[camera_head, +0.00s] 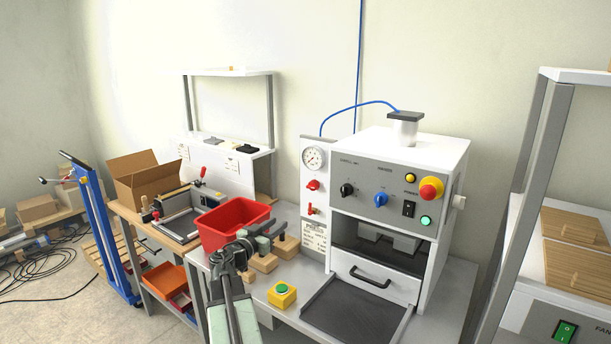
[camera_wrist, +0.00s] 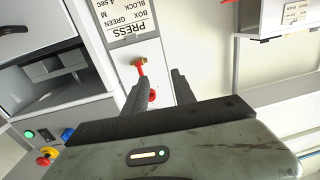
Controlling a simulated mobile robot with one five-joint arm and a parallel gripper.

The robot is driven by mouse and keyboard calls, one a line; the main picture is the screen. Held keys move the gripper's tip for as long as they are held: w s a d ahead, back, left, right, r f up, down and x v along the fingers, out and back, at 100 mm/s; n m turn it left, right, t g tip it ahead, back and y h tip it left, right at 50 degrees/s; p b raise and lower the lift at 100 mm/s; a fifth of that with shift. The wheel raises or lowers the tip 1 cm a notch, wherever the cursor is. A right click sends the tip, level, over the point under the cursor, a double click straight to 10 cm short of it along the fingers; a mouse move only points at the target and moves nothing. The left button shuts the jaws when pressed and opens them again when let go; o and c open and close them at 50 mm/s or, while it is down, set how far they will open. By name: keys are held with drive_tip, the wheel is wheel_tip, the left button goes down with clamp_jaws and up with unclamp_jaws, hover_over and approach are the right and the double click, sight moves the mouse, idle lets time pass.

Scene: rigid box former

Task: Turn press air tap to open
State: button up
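The press air tap, a small red lever on a brass fitting (camera_wrist: 140,66), is on the white side panel of the press. It also shows in the head view, low on the panel (camera_head: 313,209), below a red knob (camera_head: 314,185) and a round gauge (camera_head: 314,157). My gripper (camera_wrist: 160,78) is open and empty, its two dark fingers pointing towards the panel. In the wrist view the left fingertip is close to the lever's lower end; I cannot tell whether they touch. The red knob (camera_wrist: 152,96) is partly hidden by that finger. In the head view my gripper (camera_head: 272,234) is left of and below the tap.
The white press (camera_head: 400,160) stands right of the panel. A red bin (camera_head: 232,222), wooden blocks (camera_head: 286,246) and a yellow box with a green button (camera_head: 282,294) are on the bench around my arm. A blue hose (camera_head: 360,70) runs above.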

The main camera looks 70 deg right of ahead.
drive_tip(key=g+p, duration=0.1)
approach(310, 205)
drive_tip(key=shift+m, duration=0.4)
drive_tip(key=x, duration=0.8)
clamp_jaws()
drive_tip(key=shift+d, duration=0.15)
